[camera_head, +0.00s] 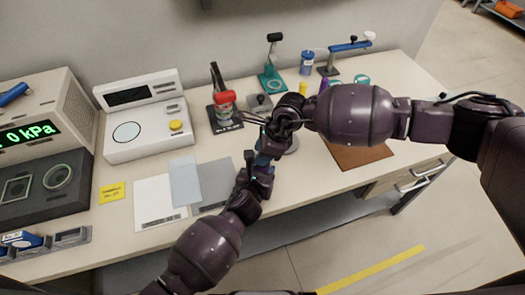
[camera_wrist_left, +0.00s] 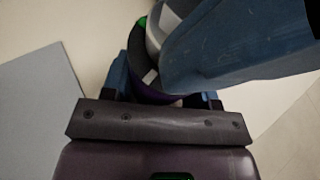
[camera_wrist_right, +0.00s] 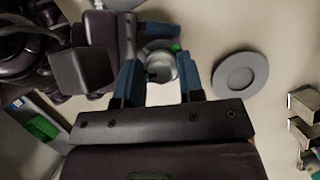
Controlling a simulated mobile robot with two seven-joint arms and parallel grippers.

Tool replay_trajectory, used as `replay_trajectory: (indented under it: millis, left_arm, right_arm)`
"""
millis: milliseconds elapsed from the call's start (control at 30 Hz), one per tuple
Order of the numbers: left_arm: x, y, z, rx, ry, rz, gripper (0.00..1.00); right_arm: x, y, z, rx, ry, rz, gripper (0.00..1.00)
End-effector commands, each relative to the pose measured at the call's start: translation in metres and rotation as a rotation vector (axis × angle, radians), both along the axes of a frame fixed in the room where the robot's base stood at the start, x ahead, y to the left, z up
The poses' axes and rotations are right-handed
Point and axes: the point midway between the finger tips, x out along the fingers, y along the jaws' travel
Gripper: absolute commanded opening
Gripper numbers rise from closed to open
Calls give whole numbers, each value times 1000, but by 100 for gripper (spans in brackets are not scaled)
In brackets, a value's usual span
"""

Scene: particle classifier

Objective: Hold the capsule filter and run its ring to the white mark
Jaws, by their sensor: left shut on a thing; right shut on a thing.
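The capsule filter is held between my two grippers over the front of the bench; in the head view they hide nearly all of it. In the right wrist view, its pale grey body (camera_wrist_right: 161,66) sits between my right gripper's blue fingers (camera_wrist_right: 155,82), which are shut on it. In the left wrist view, a dark purple ring (camera_wrist_left: 148,92) sits between my left gripper's fingers (camera_wrist_left: 165,85), shut on it. A small white mark (camera_wrist_left: 150,76) and a green spot (camera_wrist_left: 142,21) show nearby. A blue right finger (camera_wrist_left: 240,45) covers part of the filter. My left gripper (camera_head: 262,162) is below my right gripper (camera_head: 276,140).
A grey round disc (camera_wrist_right: 240,74) lies on the bench close to the grippers. Paper sheets (camera_head: 157,203) lie to the left, a white instrument (camera_head: 145,125) behind them. A red-topped device (camera_head: 225,110) and a green stand (camera_head: 272,75) stand behind the grippers.

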Motion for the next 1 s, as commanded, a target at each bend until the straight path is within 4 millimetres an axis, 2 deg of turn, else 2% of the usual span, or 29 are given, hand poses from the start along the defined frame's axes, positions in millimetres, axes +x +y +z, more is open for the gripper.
replay_trajectory:
  millis: [33, 433, 467, 533, 833, 1000]
  left_arm:
    - [-1, 4, -5, 6, 10, 6, 7]
    - [-1, 4, -5, 6, 10, 6, 7]
    - [-1, 4, -5, 6, 10, 6, 7]
    - [-1, 4, -5, 6, 10, 6, 7]
    - [-1, 3, -4, 5, 9, 4, 7]
    - [-1, 2, -4, 5, 8, 4, 7]
  right_arm:
    - [1, 2, 3, 6, -2, -5, 12]
    - [1, 2, 4, 6, -4, -10, 11]
    - [1, 2, 4, 6, -4, -10, 37]
    - [1, 2, 3, 5, -3, -10, 46]
    - [0, 0, 2, 2, -1, -10, 46]
    - [1, -6, 16, 2, -3, -10, 46]
